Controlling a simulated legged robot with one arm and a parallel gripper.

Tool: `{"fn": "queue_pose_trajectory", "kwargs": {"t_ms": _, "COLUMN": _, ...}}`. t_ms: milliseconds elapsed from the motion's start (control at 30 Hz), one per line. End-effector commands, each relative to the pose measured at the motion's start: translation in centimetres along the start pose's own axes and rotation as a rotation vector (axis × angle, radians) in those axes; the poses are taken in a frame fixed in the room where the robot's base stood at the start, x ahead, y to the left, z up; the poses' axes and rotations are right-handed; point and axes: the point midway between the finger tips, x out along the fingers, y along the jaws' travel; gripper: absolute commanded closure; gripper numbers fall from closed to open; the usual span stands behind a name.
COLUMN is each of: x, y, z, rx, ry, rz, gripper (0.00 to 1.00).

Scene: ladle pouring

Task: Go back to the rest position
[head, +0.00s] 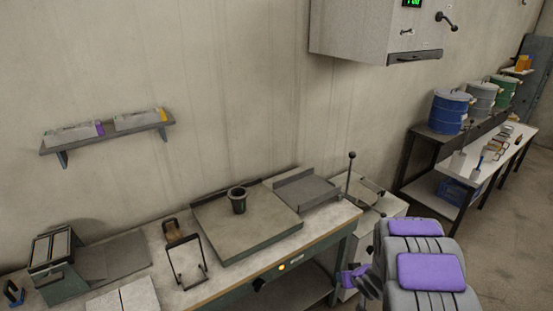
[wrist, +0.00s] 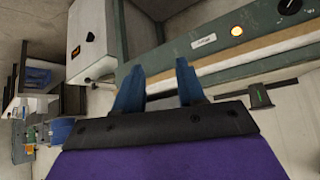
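My gripper (wrist: 158,72) shows in the wrist view with its two blue fingers apart and nothing between them. In the head view my purple and grey arm is at the lower right, and my gripper (head: 356,283) is partly visible beside the front right end of the workbench (head: 215,283). The gripper is apart from the bench top and holds nothing. A dark cup (head: 238,200) stands upright on the green-sided flat plate (head: 265,228) on the bench.
A wall shelf (head: 110,136) is at left and a grey wall box (head: 365,30) above. A lever device (head: 365,190) stands at the bench's right. Blue, grey and green drums (head: 449,112) stand on a dark table farther right. Open floor (head: 500,235) lies at right.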

Motion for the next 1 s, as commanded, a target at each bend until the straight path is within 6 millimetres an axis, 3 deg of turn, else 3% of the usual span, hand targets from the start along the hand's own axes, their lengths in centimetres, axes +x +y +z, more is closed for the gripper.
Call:
{"fn": "queue_pose_trajectory", "kwargs": {"t_ms": 233, "x": -7.7, "y": 2.5, "z": -1.9, "rx": -0.014, "ry": -0.110, "rz": 0.210, "gripper": 0.61}}
{"fn": "queue_pose_trajectory", "kwargs": {"t_ms": 467, "x": -15.6, "y": 2.5, "z": -1.4, "rx": 0.022, "ry": -0.232, "rz": 0.337, "gripper": 0.61}}
{"fn": "queue_pose_trajectory", "kwargs": {"t_ms": 767, "x": -25.8, "y": -1.0, "z": 1.9, "rx": 0.096, "ry": -0.407, "rz": 0.391, "gripper": 0.61}}
{"fn": "queue_pose_trajectory", "kwargs": {"t_ms": 1000, "x": -33.2, "y": -6.1, "z": 6.5, "rx": 0.146, "ry": -0.561, "rz": 0.339, "gripper": 0.61}}
